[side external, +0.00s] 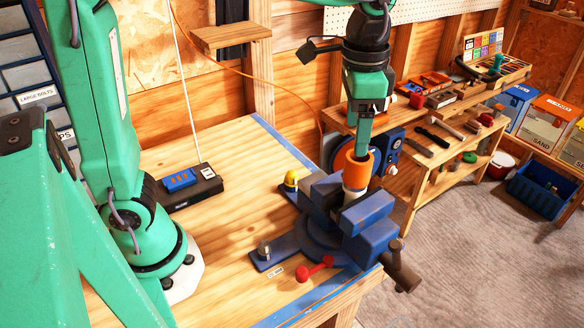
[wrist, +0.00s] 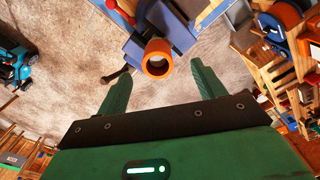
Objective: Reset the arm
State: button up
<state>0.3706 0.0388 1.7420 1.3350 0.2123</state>
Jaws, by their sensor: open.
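My gripper (side external: 362,148) points down above the blue bench vise (side external: 368,218), at the right end of the wooden bench. An orange collar (side external: 354,166) on a pale cylinder stands upright at the vise; its lower end is hidden. In the side view the gripper's fingers overlap the collar. In the wrist view my gripper (wrist: 161,66) has its two green fingers spread apart. The orange collar (wrist: 146,60) shows as an open ring between and beyond the fingertips, not visibly gripped. Whether a finger touches it I cannot tell.
A wooden shelf (side external: 440,172) with tools stands behind. The bench's front middle (side external: 215,255) is clear.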

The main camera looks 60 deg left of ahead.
jog(key=s+a+f+n+t, duration=0.1)
jog(key=s+a+n+t, duration=0.1)
jog(key=s+a, duration=0.4)
jog(key=s+a+f+n+t, duration=0.2)
jog(key=s+a+n+t, duration=0.1)
jog(key=s+a, duration=0.4)
jog(key=shift+s+a+f+n, duration=0.3)
jog(key=shift+a+n, duration=0.2)
jog(key=shift+n, duration=0.3)
dwell(2.3)
